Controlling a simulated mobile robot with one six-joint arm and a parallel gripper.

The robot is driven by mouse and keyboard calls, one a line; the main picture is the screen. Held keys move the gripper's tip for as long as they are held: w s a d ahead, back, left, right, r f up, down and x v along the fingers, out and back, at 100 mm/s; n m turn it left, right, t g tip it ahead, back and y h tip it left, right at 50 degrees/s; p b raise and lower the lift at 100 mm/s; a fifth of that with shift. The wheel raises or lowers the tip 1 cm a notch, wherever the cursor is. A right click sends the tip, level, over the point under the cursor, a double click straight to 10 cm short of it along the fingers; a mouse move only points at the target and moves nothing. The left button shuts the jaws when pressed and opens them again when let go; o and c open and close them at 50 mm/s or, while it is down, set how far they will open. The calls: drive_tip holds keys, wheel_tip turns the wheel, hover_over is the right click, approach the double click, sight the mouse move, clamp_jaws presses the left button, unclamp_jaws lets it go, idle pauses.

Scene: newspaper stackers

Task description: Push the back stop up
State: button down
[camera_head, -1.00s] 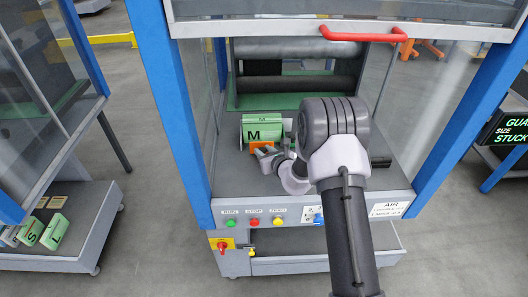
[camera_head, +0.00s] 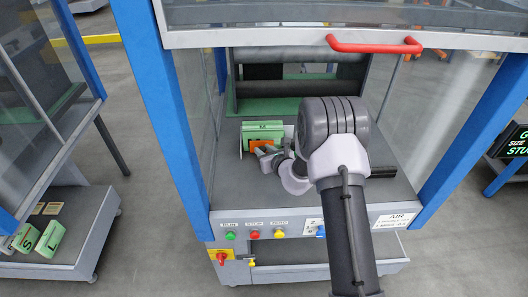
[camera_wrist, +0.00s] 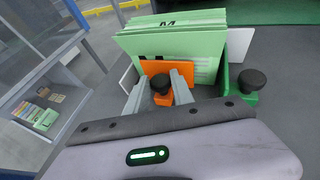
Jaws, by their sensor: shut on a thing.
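The back stop appears to be the orange plate (camera_wrist: 150,67) with an orange foot and a black knob (camera_wrist: 161,84). It stands upright at the near side of a stack of green sheets (camera_wrist: 180,42). In the head view the orange plate (camera_head: 260,144) shows in front of the green stack (camera_head: 262,127). My gripper (camera_wrist: 163,80) has its two fingers on either side of the black knob and is shut on it. In the head view my gripper (camera_head: 265,152) is small and partly hidden by my wrist.
A green bracket with a second black knob (camera_wrist: 252,81) stands right of the stack. White side plates flank the stack. Rollers (camera_head: 300,88) lie behind it, and a red-handled raised guard (camera_head: 375,46) is above. Blue posts (camera_head: 165,120) bound the bay. The grey deck has free room.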

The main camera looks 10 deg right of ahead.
drive_tip(key=shift+s, duration=0.3)
drive_tip(key=c, duration=1.4)
unclamp_jaws()
drive_tip(key=shift+c, duration=0.2)
drive_tip(key=p+v, duration=0.4)
drive_tip(key=v, duration=1.3)
drive_tip(key=shift+s+r, duration=0.2)
